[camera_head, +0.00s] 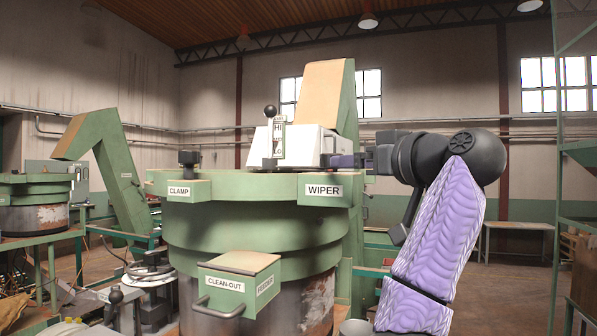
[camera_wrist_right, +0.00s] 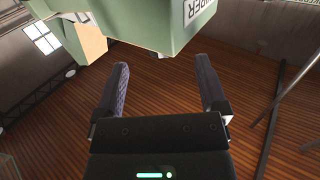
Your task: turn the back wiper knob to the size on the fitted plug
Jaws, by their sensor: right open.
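The green bracket labelled WIPER (camera_head: 324,190) sits on the right front of the large green hopper bowl (camera_head: 250,230). My left gripper is not in view.
A black knob (camera_head: 189,158) stands on the CLAMP bracket (camera_head: 180,190). A black-ball lever (camera_head: 270,112) with a HI-LO scale (camera_head: 279,138) rises behind the bowl rim, before a white box (camera_head: 310,143). The CLEAN-OUT box (camera_head: 240,262) juts out in front.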

